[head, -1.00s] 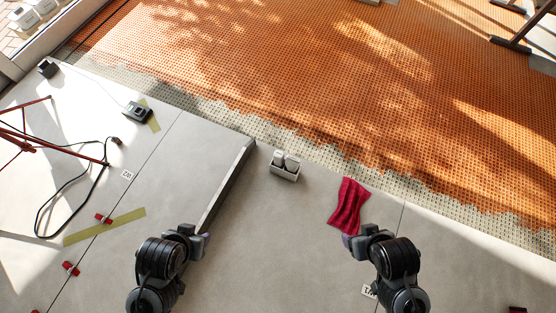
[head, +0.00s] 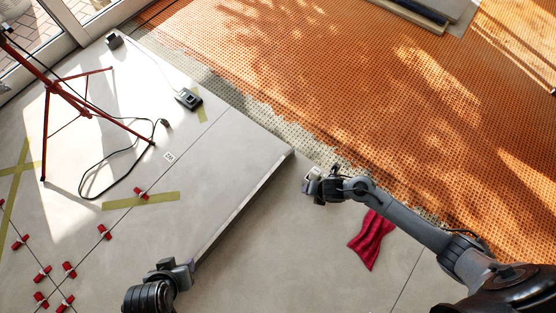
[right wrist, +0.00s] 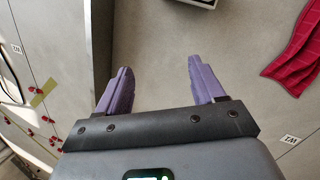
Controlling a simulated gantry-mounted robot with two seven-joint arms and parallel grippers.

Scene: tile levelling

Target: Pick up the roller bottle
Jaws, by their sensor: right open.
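A small light caddy (head: 313,172), where bottles stood in the earlier head frame, is mostly hidden behind my right gripper (head: 312,188) in the head view. In the right wrist view only the caddy's near edge (right wrist: 198,2) shows at the top; no bottle can be made out now. My right gripper (right wrist: 158,68) has its two purple fingers spread, with nothing between them, and the caddy lies beyond the fingertips. My left gripper (head: 186,268) is near the bottom left, over the raised slab's edge; its finger opening is unclear.
A crumpled red cloth (head: 371,240) lies right of the caddy. A raised slab edge (head: 245,205) runs left of it. A red tripod (head: 75,100), cable, grey device (head: 188,98) and several red clips stand on the left. Orange matting (head: 350,90) covers the back.

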